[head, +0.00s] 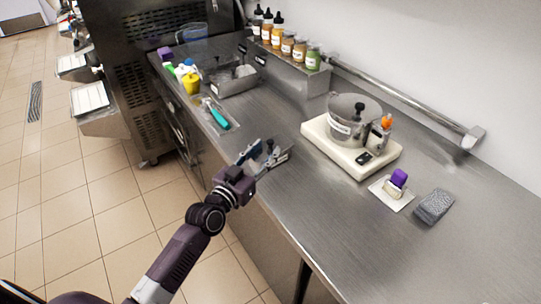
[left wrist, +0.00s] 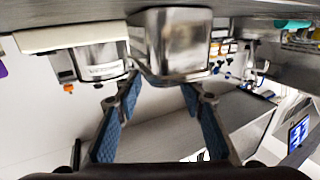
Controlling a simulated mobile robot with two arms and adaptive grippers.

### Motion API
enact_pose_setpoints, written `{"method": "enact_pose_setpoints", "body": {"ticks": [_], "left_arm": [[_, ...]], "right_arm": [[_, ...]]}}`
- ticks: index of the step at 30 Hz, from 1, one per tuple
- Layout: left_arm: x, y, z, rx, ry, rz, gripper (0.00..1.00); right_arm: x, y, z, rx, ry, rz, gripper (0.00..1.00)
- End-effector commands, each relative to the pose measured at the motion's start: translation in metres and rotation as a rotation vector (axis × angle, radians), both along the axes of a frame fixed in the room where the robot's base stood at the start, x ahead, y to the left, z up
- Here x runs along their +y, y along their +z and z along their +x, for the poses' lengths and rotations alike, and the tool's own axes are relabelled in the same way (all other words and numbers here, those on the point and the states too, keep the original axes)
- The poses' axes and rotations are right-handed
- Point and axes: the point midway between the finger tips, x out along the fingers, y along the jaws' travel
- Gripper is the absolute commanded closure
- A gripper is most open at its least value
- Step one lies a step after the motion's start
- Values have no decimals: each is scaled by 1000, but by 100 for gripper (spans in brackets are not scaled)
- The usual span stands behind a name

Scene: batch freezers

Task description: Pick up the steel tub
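In the left wrist view, which looks upside down, the steel tub (left wrist: 172,40) is a shiny, box-shaped container just ahead of my left gripper (left wrist: 160,84). The two blue-padded fingers are spread apart, with their tips close to the tub; I cannot tell whether they touch it. In the head view my left gripper (head: 262,154) is low over the counter's front edge. A shiny metal piece beside its fingers looks like part of the tub, which blends into the steel counter there. My right gripper is in neither view.
A purple-topped item (head: 398,178) and grey sponge (head: 434,206) are at the right.

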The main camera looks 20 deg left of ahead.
Motion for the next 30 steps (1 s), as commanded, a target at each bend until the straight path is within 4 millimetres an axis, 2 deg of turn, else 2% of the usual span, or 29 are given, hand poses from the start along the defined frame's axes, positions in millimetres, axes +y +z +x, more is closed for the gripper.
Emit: {"method": "enact_pose_setpoints", "body": {"ticks": [3, 7, 17, 26, 30], "left_arm": [[-2, 2, 18, -1, 0, 0, 64], [-5, 0, 32, 0, 1, 1, 64], [-6, -1, 36, 0, 0, 0, 65], [-6, -1, 36, 0, 1, 0, 98], [-6, -1, 36, 0, 1, 0, 100]], "right_arm": [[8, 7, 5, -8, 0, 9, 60], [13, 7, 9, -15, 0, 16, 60], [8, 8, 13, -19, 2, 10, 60], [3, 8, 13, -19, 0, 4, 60], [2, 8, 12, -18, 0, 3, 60]]}}
